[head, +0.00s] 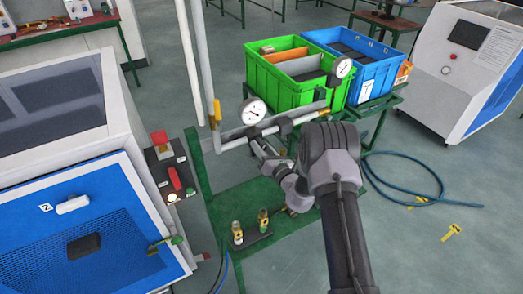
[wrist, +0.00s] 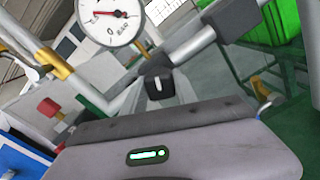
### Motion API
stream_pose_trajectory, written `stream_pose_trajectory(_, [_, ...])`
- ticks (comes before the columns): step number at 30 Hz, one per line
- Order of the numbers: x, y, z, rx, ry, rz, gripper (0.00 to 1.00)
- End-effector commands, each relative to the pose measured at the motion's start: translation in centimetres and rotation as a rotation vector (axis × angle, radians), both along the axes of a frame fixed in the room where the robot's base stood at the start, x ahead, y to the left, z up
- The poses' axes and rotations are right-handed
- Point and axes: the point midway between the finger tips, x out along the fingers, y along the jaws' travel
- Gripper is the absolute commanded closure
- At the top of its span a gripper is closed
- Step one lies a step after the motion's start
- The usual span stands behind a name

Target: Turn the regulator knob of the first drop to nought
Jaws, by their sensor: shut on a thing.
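The regulator knob (wrist: 158,83) is black with a white mark and sits in the middle of the wrist view, just beyond my gripper body. My gripper (head: 262,146) reaches the pipework below the left pressure gauge (head: 254,111) and is shut on the knob. In the head view the knob is hidden by my gripper. The gauge also shows in the wrist view (wrist: 112,15), cut off at the top. Its red needle points left, away from the 0 mark near the bottom of the dial.
A second gauge (head: 343,67) stands to the right on the same pipework. A green crate (head: 290,95) and a blue crate (head: 375,70) stand behind. Two small brass fittings (head: 263,220) stand on the green bench (head: 270,262). A blue hose (head: 425,203) lies on the floor.

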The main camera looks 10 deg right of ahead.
Motion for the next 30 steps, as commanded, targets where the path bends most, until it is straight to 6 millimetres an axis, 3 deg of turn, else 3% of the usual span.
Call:
stream_pose_trajectory(15, [0.04,-0.02,-0.05,-0.347,-0.114,-0.001,1.0])
stream_pose_trajectory(30, [0.04,-0.02,0.11,-0.439,-0.144,-0.001,1.0])
